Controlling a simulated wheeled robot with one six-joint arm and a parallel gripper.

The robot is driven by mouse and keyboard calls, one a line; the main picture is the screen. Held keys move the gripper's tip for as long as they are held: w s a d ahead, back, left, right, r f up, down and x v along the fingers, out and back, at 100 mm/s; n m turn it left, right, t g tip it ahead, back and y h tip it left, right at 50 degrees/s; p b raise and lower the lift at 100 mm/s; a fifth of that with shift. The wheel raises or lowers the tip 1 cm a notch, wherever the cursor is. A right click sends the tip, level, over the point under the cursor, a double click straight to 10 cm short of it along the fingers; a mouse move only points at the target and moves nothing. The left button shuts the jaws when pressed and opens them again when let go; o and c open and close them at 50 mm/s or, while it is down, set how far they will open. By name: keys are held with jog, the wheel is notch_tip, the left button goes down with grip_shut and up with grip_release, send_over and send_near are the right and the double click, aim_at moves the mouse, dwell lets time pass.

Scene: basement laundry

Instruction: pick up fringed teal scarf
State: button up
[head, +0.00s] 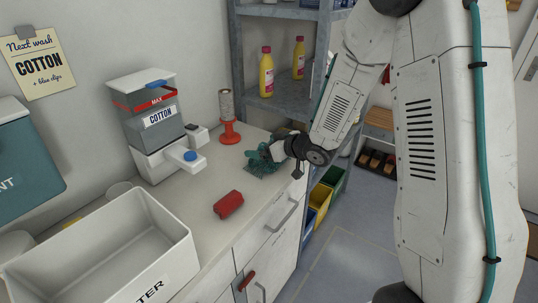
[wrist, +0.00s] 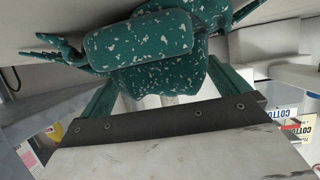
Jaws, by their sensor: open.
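The fringed teal scarf (head: 261,165) lies bunched on the counter near its right edge, partly hidden by my gripper. In the wrist view the scarf (wrist: 150,45) is dark teal with white flecks, folded into a thick bundle with fringe at the side. My gripper (head: 272,151) is low over the counter at the scarf. In the wrist view my gripper (wrist: 167,80) is open, one finger toward each side of the bundle. The scarf hides the fingertips, so I cannot tell whether they touch it.
A red spool stand (head: 230,136) with a grey roll stands just behind the scarf. A red rolled item (head: 228,205) lies nearer on the counter (head: 205,184). A metal shelf (head: 270,106) rises behind.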

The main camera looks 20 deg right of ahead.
jog(key=c, duration=0.9)
jog(key=shift+o, duration=0.2)
jog(key=shift+r, duration=0.1)
